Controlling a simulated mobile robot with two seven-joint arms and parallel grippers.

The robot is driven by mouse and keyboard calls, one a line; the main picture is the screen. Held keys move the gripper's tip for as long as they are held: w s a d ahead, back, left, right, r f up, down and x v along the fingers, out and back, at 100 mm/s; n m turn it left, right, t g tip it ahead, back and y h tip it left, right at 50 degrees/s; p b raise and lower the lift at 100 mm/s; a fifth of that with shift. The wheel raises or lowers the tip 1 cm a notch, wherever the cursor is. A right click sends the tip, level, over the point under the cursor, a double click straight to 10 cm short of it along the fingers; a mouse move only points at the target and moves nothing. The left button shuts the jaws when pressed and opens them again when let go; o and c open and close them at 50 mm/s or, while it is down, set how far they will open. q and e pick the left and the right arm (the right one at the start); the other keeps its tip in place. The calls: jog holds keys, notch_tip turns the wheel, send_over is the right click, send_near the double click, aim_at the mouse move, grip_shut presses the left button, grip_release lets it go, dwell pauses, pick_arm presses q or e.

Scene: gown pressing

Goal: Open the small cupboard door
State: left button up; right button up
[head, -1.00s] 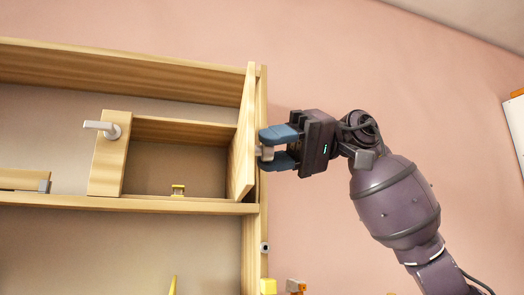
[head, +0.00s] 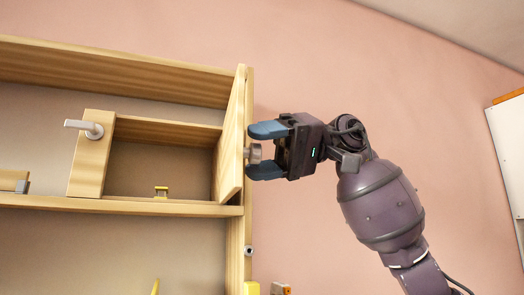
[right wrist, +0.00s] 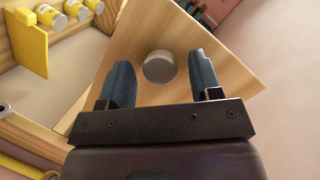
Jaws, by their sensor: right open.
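The small cupboard door (head: 232,140) is a light wood panel that stands swung open at the right side of the small cupboard (head: 160,165). Its round grey knob (head: 254,153) faces right in the head view. My right gripper (head: 268,153) is open, with its blue fingers above and below the knob. In the right wrist view the door (right wrist: 185,50) fills the middle, and the knob (right wrist: 159,66) lies between the two fingertips (right wrist: 160,75), with space on both sides. The left gripper is not in view.
A wooden panel with a lever handle (head: 84,128) stands left of the cupboard opening. A small yellow item (head: 161,191) sits inside. Wooden shelves (head: 120,207) run across. Yellow containers (right wrist: 50,15) show in the right wrist view. The pink wall (head: 400,100) right of the gripper is clear.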

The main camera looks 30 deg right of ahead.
jog(key=v, duration=1.1)
jog(key=shift+b, duration=0.45)
jog(key=shift+a+f, duration=0.1)
jog(key=shift+f, duration=0.05)
